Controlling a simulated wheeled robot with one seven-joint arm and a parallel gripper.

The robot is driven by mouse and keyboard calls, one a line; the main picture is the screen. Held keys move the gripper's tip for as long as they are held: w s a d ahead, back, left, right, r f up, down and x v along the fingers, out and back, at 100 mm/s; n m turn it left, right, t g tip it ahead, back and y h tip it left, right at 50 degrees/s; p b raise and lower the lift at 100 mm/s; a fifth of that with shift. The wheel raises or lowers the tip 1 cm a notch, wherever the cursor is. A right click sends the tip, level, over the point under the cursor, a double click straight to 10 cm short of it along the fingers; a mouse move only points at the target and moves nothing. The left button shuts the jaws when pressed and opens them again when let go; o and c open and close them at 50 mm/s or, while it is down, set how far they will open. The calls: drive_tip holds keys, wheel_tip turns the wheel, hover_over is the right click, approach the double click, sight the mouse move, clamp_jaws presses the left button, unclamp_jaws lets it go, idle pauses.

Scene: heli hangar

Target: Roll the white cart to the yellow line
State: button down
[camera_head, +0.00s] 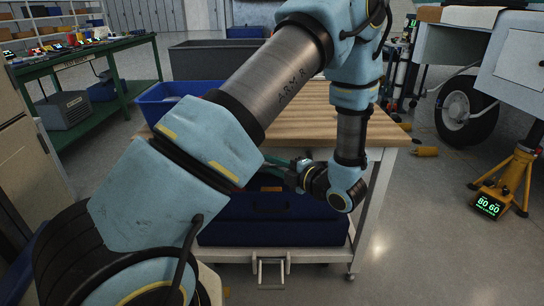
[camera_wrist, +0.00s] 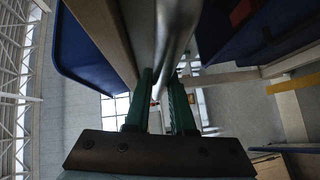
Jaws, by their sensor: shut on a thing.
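The white cart (camera_head: 364,225) stands in front of me, with a wooden top and a white frame on casters. Its metal handle bar (camera_wrist: 178,30) runs between my fingers in the wrist view. My gripper (camera_head: 278,165) has green fingers, which also show in the wrist view (camera_wrist: 162,88); they are shut on the handle at the cart's near side. My arm hides much of the cart's top and left side. A yellow strip (camera_wrist: 296,84) shows at the right of the wrist view; I cannot tell whether it is the yellow line.
A blue bin (camera_head: 180,98) sits on the cart top, and a dark blue case (camera_head: 270,225) on its lower shelf. A green workbench (camera_head: 85,52) is at left. An aircraft wheel (camera_head: 466,110) and yellow jack (camera_head: 505,185) stand at right. Floor between cart and jack is clear.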

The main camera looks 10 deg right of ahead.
drive_tip(key=s+a, duration=0.1)
drive_tip(key=s, duration=0.5)
drive_tip(key=shift+f, duration=0.25)
drive_tip(key=shift+a, duration=0.1)
drive_tip(key=c, duration=0.8)
unclamp_jaws()
drive_tip(key=shift+w+r, duration=0.1)
drive_tip(key=shift+o, duration=0.2)
drive_tip(key=v, duration=1)
drive_tip(key=shift+s+d, duration=0.25)
drive_tip(key=shift+s, duration=0.05)
drive_tip(key=shift+r, duration=0.1)
